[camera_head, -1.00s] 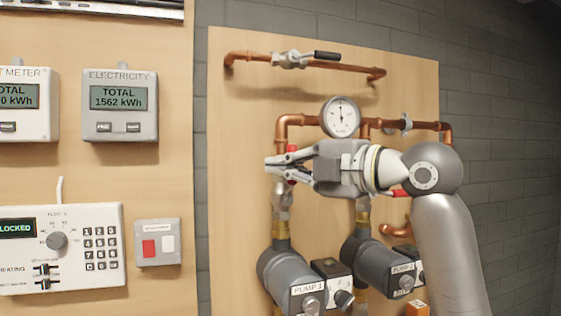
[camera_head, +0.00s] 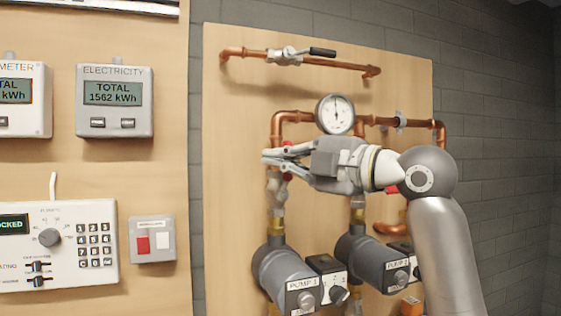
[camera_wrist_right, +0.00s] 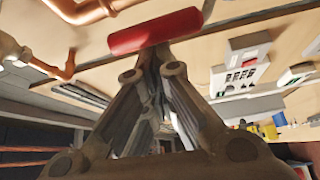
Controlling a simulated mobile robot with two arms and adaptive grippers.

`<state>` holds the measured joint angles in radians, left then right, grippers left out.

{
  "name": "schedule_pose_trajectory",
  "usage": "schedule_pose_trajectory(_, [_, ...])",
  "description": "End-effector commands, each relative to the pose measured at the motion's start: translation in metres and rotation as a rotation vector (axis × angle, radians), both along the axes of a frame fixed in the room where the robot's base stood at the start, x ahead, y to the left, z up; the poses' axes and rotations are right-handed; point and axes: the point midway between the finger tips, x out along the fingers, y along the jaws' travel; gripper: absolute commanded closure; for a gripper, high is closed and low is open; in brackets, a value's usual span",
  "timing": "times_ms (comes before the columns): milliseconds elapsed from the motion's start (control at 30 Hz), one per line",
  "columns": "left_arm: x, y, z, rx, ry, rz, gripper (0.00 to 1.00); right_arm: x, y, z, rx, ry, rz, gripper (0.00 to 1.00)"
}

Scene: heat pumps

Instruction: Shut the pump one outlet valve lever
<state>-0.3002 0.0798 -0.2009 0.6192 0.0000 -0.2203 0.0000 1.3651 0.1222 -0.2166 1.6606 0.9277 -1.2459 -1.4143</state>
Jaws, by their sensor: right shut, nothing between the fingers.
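The pump one outlet valve (camera_head: 276,188) sits on the vertical pipe above the grey pump labelled PUMP 1 (camera_head: 283,277). A small part of its red lever (camera_head: 287,177) shows just below my right gripper (camera_head: 268,156); the rest is hidden behind the fingers. In the right wrist view the red lever (camera_wrist_right: 155,31) lies across the top, just beyond the fingertips of my right gripper (camera_wrist_right: 153,65). The fingers are shut and empty. I cannot tell whether they touch the lever. My left gripper is not in view.
A pressure gauge (camera_head: 336,114) and copper pipes are close above my right gripper. PUMP 2 (camera_head: 375,262) is to the right, with another red handle (camera_head: 391,189) partly behind my arm. Left are a control panel (camera_head: 58,245) and a red-white switch box (camera_head: 152,239).

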Motion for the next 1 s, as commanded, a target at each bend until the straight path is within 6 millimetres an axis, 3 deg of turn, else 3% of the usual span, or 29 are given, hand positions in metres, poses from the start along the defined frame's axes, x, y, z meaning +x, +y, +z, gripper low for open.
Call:
schedule_pose_trajectory(467, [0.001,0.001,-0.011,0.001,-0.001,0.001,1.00,0.007,-0.016,-0.001,0.161,0.052,-0.011,1.00])
schedule_pose_trajectory(1000, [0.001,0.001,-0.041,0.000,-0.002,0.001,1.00,0.018,-0.049,-0.010,0.627,0.204,-0.011,1.00])
